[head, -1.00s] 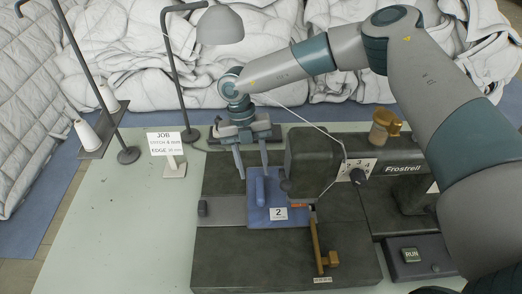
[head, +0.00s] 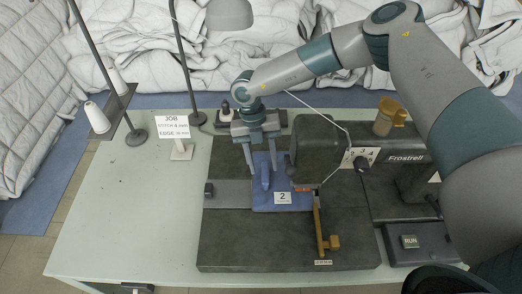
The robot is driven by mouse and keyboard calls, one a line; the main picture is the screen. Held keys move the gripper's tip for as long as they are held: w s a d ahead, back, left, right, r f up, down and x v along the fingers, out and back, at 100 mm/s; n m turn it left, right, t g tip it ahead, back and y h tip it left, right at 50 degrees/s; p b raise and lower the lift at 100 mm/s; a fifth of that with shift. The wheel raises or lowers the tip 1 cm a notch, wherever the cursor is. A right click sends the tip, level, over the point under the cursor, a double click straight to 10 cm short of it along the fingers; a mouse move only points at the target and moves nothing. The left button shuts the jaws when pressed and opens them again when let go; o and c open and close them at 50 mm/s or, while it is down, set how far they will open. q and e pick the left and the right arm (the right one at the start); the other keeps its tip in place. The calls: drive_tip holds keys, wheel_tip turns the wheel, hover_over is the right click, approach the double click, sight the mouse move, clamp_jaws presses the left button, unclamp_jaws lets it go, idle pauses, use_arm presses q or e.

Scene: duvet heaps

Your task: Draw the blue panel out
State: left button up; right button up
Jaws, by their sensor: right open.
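The blue panel (head: 296,199) lies flat on the dark bed of the sewing machine, left of the machine head, with a white label "2" on its front part. A raised blue grip (head: 265,178) stands on it. My right gripper (head: 262,168) is open and points down at the panel's rear part. Its two fingers appear on either side of the raised grip; I cannot tell whether they touch it. The panel's right edge is partly hidden by the machine head. My left gripper is not in view.
The machine head (head: 320,150) marked Frostrell stands close on the right. A brass lever (head: 320,225) lies in front, and a RUN box (head: 410,242) at right. A job card (head: 172,127) and thread stand are at left.

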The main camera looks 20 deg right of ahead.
sight(282, 175)
drive_tip(key=shift+p+x, duration=0.35)
drive_tip(key=shift+x, duration=1)
clamp_jaws()
